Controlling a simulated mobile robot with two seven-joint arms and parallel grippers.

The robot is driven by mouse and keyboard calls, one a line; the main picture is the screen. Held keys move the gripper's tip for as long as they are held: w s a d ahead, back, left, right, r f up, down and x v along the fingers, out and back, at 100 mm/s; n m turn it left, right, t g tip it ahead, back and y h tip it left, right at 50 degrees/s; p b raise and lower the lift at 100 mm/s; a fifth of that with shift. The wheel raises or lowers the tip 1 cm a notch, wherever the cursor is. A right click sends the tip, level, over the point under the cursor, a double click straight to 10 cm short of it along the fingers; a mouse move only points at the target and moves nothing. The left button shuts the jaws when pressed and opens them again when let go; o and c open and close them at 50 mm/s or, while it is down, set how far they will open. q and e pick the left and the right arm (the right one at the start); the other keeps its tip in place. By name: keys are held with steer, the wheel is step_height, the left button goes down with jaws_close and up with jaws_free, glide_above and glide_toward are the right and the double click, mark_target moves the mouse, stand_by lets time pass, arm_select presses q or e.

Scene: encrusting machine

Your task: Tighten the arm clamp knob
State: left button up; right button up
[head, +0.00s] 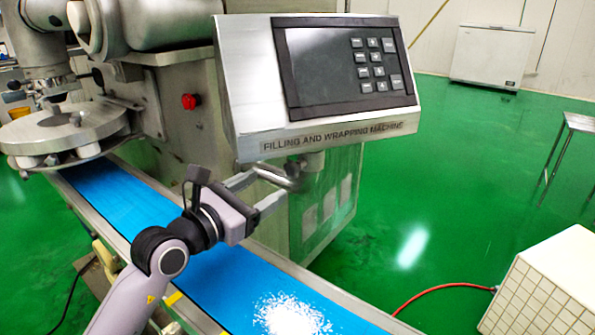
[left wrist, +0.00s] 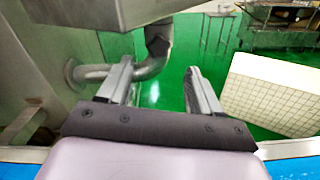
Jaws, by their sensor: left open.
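The control panel (head: 318,80) of the filling and wrapping machine is held on a curved metal support arm (head: 290,176), which also shows in the left wrist view (left wrist: 92,73). A dark piece (left wrist: 158,46) sits on this pipe in the left wrist view and may be the clamp knob; I cannot tell for sure. My left gripper (head: 270,185) is open and empty just below the panel, with its fingers pointing at the support arm. In the left wrist view the left gripper (left wrist: 159,72) has the bend of the pipe between and beyond its fingertips. My right gripper is not in view.
A blue conveyor belt (head: 215,270) with white powder (head: 290,315) runs below my left arm. A red button (head: 190,101) is on the machine body. A white tiled box (head: 545,290) stands at the lower right.

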mark_target(290, 170)
arm_select(q)
steer(key=shift+b+x, duration=0.3)
steer(key=shift+x, duration=3.4)
